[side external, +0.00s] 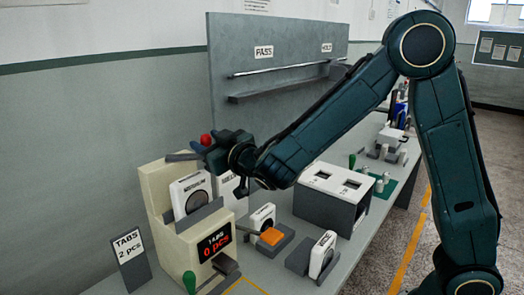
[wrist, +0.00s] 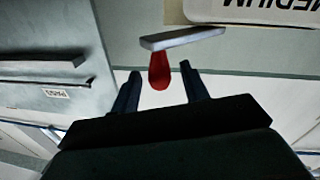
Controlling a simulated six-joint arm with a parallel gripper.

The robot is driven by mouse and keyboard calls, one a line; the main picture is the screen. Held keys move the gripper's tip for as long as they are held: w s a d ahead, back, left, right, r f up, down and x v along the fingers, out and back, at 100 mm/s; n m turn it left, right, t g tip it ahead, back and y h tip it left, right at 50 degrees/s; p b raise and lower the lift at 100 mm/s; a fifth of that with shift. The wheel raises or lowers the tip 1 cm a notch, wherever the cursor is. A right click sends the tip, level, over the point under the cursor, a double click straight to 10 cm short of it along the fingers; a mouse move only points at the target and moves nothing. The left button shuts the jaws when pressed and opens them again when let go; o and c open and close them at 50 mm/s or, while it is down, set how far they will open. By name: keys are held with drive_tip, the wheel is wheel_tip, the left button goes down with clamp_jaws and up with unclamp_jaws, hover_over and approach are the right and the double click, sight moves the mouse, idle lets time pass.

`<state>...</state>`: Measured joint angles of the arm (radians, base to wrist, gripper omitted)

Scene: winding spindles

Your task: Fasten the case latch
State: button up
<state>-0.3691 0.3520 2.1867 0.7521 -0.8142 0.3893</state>
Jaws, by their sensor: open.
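My gripper (side external: 207,146) is open at the top of the cream machine (side external: 160,205). In the wrist view its two dark fingers (wrist: 160,76) stand apart on either side of a red knob (wrist: 159,70). The red knob also shows in the side view (side external: 206,139), at the fingers. Whether a finger touches the knob I cannot tell. I cannot make out which part is the case latch.
A grey panel (side external: 280,110) rises behind.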

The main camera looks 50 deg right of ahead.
drive_tip(key=shift+w+d, duration=0.1)
drive_tip(key=shift+w, duration=0.65)
clamp_jaws()
drive_tip(key=shift+s+a+h, duration=0.2)
drive_tip(key=shift+a+h, duration=0.1)
drive_tip(key=shift+s+a+m+g+h, duration=0.3)
drive_tip(key=shift+a+m+h, duration=0.1)
drive_tip(key=shift+m+h, duration=0.4)
drive_tip(key=shift+s+a+m+g+h, duration=0.3)
drive_tip(key=shift+m+h, duration=0.3)
drive_tip(key=shift+h, duration=0.4)
drive_tip(key=shift+s+a+m+g+h, duration=0.3)
drive_tip(key=shift+a+m+g+h, duration=0.3)
drive_tip(key=shift+m+h, duration=0.4)
drive_tip(key=shift+s+a+m+g+h, duration=0.25)
drive_tip(key=shift+a+m+g+h, duration=0.4)
drive_tip(key=shift+h, duration=0.65)
